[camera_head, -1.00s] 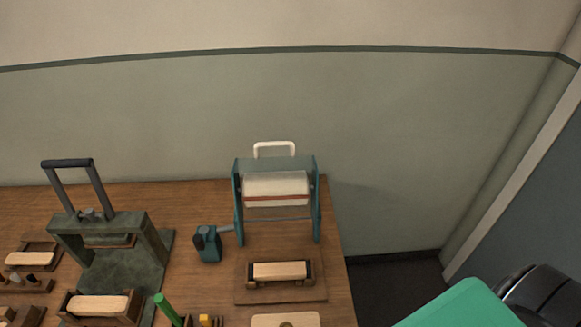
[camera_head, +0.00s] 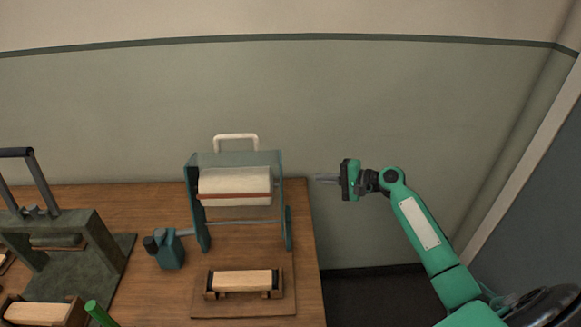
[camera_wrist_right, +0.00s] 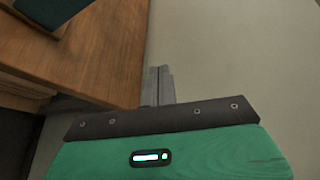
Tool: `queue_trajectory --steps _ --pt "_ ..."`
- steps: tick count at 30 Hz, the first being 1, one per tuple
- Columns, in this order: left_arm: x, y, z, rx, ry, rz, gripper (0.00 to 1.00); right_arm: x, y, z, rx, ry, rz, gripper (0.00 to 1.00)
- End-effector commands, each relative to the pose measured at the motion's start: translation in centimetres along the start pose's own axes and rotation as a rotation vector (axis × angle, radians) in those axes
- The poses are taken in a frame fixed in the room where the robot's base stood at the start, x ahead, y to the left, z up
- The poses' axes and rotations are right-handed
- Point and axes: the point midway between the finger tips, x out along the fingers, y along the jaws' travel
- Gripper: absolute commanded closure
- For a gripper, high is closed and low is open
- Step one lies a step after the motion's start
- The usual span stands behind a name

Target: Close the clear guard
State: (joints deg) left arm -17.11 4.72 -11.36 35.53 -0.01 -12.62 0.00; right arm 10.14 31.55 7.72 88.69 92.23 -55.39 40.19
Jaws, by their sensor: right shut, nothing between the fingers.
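The clear guard (camera_head: 212,159) is a see-through panel at the top of a teal-framed machine on the bench. Its white handle (camera_head: 236,137) stands up above the frame, so the guard looks raised. A white roller (camera_head: 232,186) with a reddish-brown bar lies between the side plates. My right gripper (camera_head: 318,179) is to the right of the machine, past the bench's right edge, with its fingers pointing left. It is shut and empty, apart from the guard. The right wrist view also shows its closed fingers (camera_wrist_right: 158,84) beside the bench edge. My left gripper is out of view.
A wood-topped brush block (camera_head: 245,281) sits in a holder in front of the machine. A teal motor box (camera_head: 168,250) stands at its left. A dark green press (camera_head: 60,250) is farther left. Open space lies right of the bench (camera_head: 308,290).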

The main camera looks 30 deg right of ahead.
Motion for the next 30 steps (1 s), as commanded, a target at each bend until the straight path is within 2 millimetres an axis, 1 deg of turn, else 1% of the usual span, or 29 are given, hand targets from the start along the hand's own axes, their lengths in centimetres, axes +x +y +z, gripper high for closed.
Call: queue_trajectory --steps 1,3,6,7,11,14,24,25,27,30 --pt "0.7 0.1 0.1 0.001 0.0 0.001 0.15 -0.6 -2.5 0.9 -0.002 -0.043 -0.039 1.0" --pt "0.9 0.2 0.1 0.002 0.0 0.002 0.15 -1.4 -5.2 2.2 0.006 -0.097 -0.079 1.0" --pt "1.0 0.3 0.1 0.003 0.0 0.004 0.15 -2.1 -7.6 3.5 0.011 -0.146 -0.11 1.0" --pt "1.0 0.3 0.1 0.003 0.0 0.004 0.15 -2.2 -8.0 3.7 0.012 -0.154 -0.115 1.0" --pt "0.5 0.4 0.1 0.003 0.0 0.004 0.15 -1.5 -8.8 4.2 0.016 -0.167 -0.123 1.0" --pt "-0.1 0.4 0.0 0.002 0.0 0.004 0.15 0.0 -9.2 4.5 0.016 -0.167 -0.124 1.0" --pt "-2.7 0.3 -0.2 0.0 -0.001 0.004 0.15 7.3 -10.0 5.6 0.017 -0.165 -0.123 1.0" --pt "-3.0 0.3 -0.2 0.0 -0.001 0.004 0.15 7.6 -10.1 5.8 0.016 -0.164 -0.122 1.0" --pt "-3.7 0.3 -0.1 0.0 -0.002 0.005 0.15 6.7 -9.9 6.8 0.014 -0.163 -0.119 1.0" --pt "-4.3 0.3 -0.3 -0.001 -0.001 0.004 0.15 6.1 -9.7 7.8 0.015 -0.163 -0.12 1.0"
